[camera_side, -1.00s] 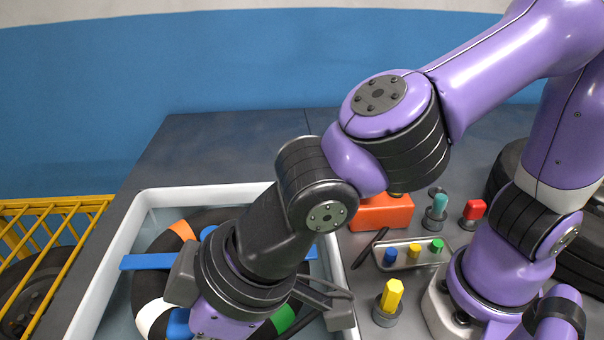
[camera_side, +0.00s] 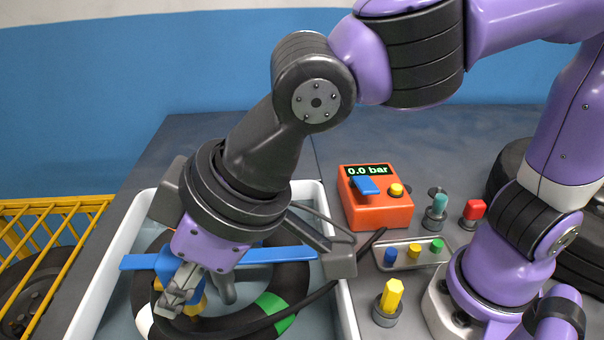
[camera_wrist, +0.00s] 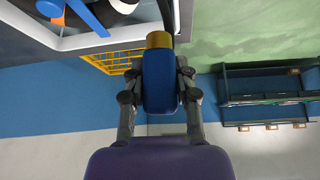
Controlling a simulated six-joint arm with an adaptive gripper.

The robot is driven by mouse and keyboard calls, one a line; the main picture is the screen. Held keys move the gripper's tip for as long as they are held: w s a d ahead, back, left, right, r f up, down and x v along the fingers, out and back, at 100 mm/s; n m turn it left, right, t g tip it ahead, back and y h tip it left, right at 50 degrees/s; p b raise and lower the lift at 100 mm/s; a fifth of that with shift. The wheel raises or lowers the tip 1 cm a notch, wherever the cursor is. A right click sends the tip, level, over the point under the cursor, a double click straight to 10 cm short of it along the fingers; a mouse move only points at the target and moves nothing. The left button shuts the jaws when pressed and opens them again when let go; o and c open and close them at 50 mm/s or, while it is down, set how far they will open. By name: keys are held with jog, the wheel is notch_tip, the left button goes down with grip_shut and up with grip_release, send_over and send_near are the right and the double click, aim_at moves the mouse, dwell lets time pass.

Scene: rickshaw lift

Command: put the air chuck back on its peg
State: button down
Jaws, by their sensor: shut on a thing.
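My gripper (camera_side: 200,290) is over the white tray and shut on the air chuck. In the wrist view the chuck, a blue body with a brass-coloured end (camera_wrist: 160,78), sits between the two fingers of my gripper (camera_wrist: 158,88). In the side view the fingers partly hide it; a blue part and a brass-coloured part show beside them. A black hose (camera_side: 318,295) runs from near the orange box to the gripper area. I cannot tell which post is the chuck's peg.
The tray (camera_side: 344,300) holds a black tyre (camera_side: 292,278) with coloured patches; a blue bar (camera_side: 285,255) lies across it. At right stand the orange box (camera_side: 378,212) reading 0.0 bar, a small coloured-cap rack (camera_side: 402,263) and a yellow hex post (camera_side: 392,295). A yellow cage (camera_side: 60,208) is at left.

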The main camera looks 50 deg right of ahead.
jog(key=w+d+m+t+h, duration=0.1)
jog(key=w+d+m+h, duration=0.1)
jog(key=w+d+m, duration=0.4)
jog(key=w+d+m+h, duration=0.1)
jog(key=w+d+h, duration=0.15)
jog(key=d, duration=0.55)
jog(key=w+d+m+g+h, duration=0.15)
jog(key=d+m+h, duration=0.25)
jog(key=d+m, duration=1)
jog(key=s+d+m+g+h, duration=0.1)
jog(key=s+d+m+g, duration=0.25)
jog(key=s+d, duration=0.75)
jog(key=s+d+m+g+h, duration=0.1)
jog(key=s+d+m+g, duration=0.35)
jog(key=d, duration=1.05)
jog(key=shift+m+t+y, duration=0.25)
jog(key=shift+m+t, duration=0.2)
jog(key=shift+m, duration=0.15)
jog(key=shift+s+f, duration=0.45)
jog(key=shift+f, duration=1.75)
jog(key=shift+s+f, duration=0.5)
jog(key=shift+f, duration=1.65)
jog(key=shift+s+f, duration=0.45)
jog(key=shift+f, duration=1.75)
jog(key=shift+f, duration=1.7)
jog(key=c, duration=0.5)
grip_release()
